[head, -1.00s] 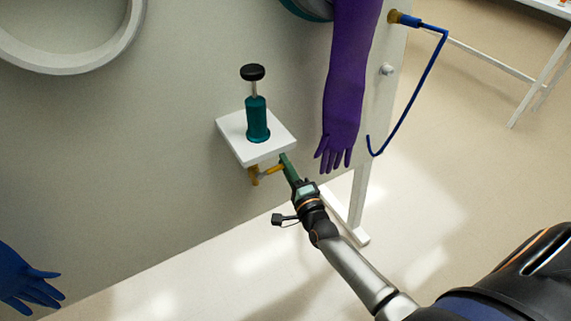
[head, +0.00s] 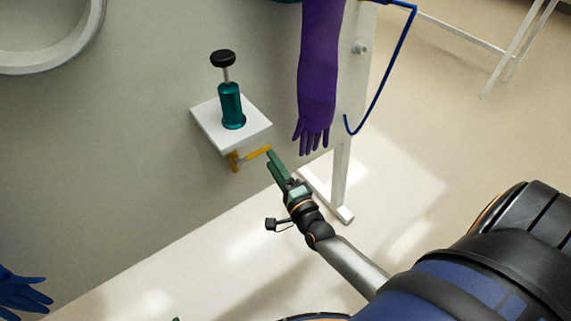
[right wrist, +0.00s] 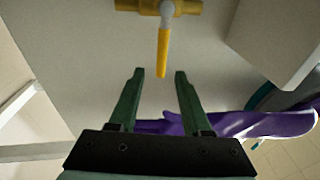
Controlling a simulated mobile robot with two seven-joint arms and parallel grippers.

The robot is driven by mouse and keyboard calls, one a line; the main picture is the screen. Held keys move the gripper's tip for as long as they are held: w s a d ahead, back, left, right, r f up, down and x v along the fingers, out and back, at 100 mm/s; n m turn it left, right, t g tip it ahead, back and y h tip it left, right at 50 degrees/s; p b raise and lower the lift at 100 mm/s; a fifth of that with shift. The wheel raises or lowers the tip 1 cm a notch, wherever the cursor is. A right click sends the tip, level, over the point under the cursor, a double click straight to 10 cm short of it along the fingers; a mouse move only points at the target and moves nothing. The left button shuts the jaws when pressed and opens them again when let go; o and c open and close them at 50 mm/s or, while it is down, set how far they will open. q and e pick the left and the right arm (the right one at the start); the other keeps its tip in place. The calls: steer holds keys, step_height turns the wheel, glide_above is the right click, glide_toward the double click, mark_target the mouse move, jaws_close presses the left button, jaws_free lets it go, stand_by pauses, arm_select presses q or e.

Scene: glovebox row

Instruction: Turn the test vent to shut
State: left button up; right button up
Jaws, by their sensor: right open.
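The test vent is a small yellow valve (head: 234,161) on the panel under a white shelf, with a yellow lever handle (head: 257,153). In the right wrist view the valve body (right wrist: 188,7) lies across the top, and the lever (right wrist: 163,55) points from it toward my gripper, square to the body. My right gripper (head: 269,157) is open and empty, with its green fingertips close to the lever's free end. In the right wrist view the lever's end lies in line with the gap between the fingertips (right wrist: 160,73).
The white shelf (head: 255,135) above the valve carries a teal cylinder (head: 231,105) with a black knob. A purple glove (head: 318,80) hangs just right of it, near a blue hose (head: 385,95). A blue glove (head: 20,295) is at lower left. Floor below is clear.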

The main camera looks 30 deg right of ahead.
steer(key=s, duration=0.7)
steer(key=shift+a+f, duration=0.25)
stand_by(0.4)
